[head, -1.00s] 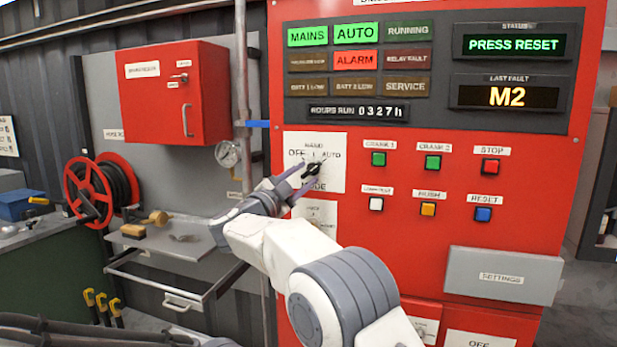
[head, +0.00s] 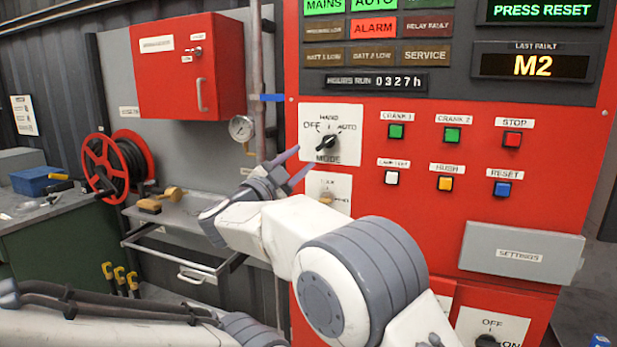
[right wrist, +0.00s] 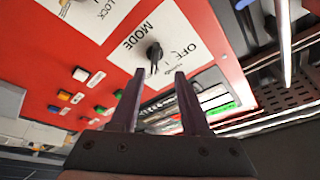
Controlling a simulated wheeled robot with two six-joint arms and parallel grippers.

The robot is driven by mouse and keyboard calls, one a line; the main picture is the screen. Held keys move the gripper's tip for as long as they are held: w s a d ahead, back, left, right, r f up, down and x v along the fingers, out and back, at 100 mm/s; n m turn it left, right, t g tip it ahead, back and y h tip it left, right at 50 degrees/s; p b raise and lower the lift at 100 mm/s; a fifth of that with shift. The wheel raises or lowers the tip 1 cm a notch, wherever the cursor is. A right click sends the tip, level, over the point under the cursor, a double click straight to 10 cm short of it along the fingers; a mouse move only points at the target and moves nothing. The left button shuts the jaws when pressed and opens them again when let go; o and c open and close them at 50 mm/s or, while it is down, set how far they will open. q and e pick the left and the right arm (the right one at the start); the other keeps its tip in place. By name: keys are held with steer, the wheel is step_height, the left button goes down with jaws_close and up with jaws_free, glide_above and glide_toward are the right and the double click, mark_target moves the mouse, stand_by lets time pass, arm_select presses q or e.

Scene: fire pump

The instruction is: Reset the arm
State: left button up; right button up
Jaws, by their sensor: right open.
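My right gripper (head: 303,162) is open and empty in front of the red pump panel, below and left of the black mode knob (head: 327,142). The knob sits on a white plate marked OFF, HAND and AUTO, and its pointer seems turned towards AUTO. In the right wrist view the knob (right wrist: 154,52) shows just beyond and between my open fingertips (right wrist: 160,72), with nothing between them. The blue reset button (head: 502,189) is at the right of the lower button row. The status display (head: 541,10) reads PRESS RESET. My left gripper is not in view.
The red ALARM lamp (head: 373,27) is lit, and the fault display (head: 532,66) reads M2. A grey settings cover (head: 522,252) juts out below the buttons. At left are a red cabinet (head: 189,70), a hose reel (head: 118,167) and a small shelf (head: 195,218).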

steer(key=w+d+f+n+t+y, duration=0.2)
steer(key=w+d+n+y, duration=0.2)
steer(key=n+y, duration=0.2)
steer(key=s+d+f+n+g+y, duration=0.2)
steer(key=d+f+n+g+y, duration=0.15)
steer(key=f, duration=0.25)
steer(key=s+d+f+n+g+y, duration=0.1)
steer(key=d+f+n+g+y, duration=0.1)
steer(key=f+n, duration=0.3)
steer(key=s+d+f+g, duration=0.45)
steer(key=s+f, duration=0.25)
steer(key=s, duration=0.3)
steer(key=s+d+f+n+g+h, duration=0.1)
steer(key=s+d+f+g, duration=0.2)
steer(key=s+d+f, duration=0.5)
steer(key=s+d+f+g, duration=0.2)
steer(key=s+f+g, duration=0.2)
steer(key=s+f, duration=0.55)
steer(key=s+a+r+n+g+p, duration=0.1)
steer(key=s+a+r+n+p, duration=0.1)
steer(key=s+a+r+n, duration=0.2)
steer(key=s+a+r+n+g+p, duration=0.1)
steer(key=s+a+r+n+g, duration=0.1)
steer(key=s+a+r, duration=0.6)
steer(key=s+a+n+y, duration=0.1)
steer(key=s, duration=0.3)
steer(key=shift+s+a+r+n+p, duration=0.25)
steer(key=shift+s+n+p, duration=0.1)
steer(key=shift+p, duration=0.05)
